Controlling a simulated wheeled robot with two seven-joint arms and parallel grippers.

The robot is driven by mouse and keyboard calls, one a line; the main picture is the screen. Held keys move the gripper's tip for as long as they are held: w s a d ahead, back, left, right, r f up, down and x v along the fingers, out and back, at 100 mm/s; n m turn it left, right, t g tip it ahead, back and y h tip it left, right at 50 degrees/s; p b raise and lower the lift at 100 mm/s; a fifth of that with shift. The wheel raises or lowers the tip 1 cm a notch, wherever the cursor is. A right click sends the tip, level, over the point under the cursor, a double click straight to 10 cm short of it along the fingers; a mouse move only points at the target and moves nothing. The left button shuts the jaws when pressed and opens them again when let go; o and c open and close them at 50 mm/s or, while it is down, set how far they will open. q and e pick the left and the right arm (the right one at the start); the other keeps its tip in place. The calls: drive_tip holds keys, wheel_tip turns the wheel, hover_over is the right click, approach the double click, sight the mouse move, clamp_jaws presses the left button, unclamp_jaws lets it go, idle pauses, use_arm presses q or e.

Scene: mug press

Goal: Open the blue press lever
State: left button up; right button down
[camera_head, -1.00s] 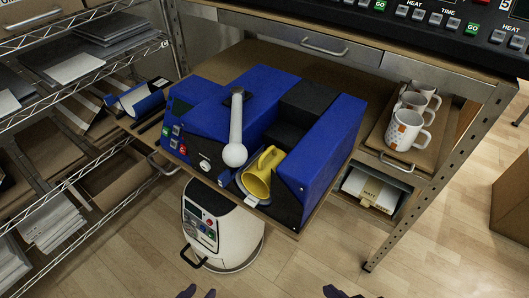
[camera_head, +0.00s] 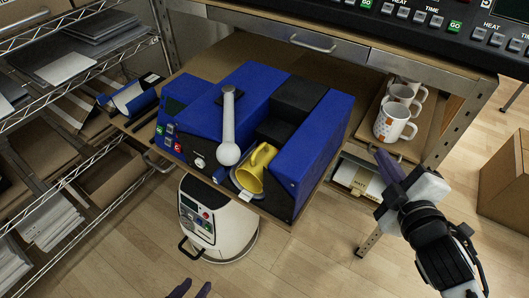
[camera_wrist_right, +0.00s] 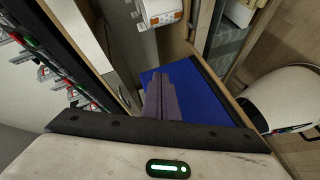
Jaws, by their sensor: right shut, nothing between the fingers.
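The blue press (camera_head: 250,95) stands on the wooden shelf. Its lever (camera_head: 228,118) is a grey bar lying over the top, with a round white knob (camera_head: 228,154) at the near end. A yellow mug (camera_head: 254,168) lies tilted at the press's front, right of the knob. My right gripper (camera_head: 384,160) is right of the press and apart from it, shut and empty. In the right wrist view its closed fingers (camera_wrist_right: 158,88) show in front of the blue press side (camera_wrist_right: 195,95).
White patterned mugs (camera_head: 392,122) stand on a wooden tray to the right of the press, behind my right gripper. A wire rack (camera_head: 75,60) is at the left. A white rounded machine (camera_head: 222,225) stands on the floor below. The control panel (camera_head: 440,20) overhangs above.

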sight(239, 154)
drive_tip(key=w+a+r+n+t+y, duration=0.1)
drive_tip(key=a+r+n+y, duration=0.5)
drive_tip(key=n, duration=0.5)
drive_tip(key=w+a+r+n+y, duration=0.1)
drive_tip(key=a+r+n+y, duration=0.3)
drive_tip(key=r+n+y, duration=0.45)
use_arm(q)
drive_tip(key=shift+w+r, duration=0.2)
drive_tip(key=shift+w, duration=0.05)
use_arm(e)
drive_tip(key=s+a+f+n+g+y, duration=0.1)
drive_tip(key=s+f+n+g, duration=0.3)
drive_tip(key=n, duration=0.5)
drive_tip(key=s+a+f+n+g+y, duration=0.1)
drive_tip(key=s+a+f+n+g, duration=0.1)
drive_tip(key=n+g, duration=0.5)
drive_tip(key=shift+s+f+n, duration=0.85)
drive_tip(key=shift+f+n, duration=0.05)
drive_tip(key=shift+n, duration=0.35)
drive_tip(key=shift+a, duration=0.1)
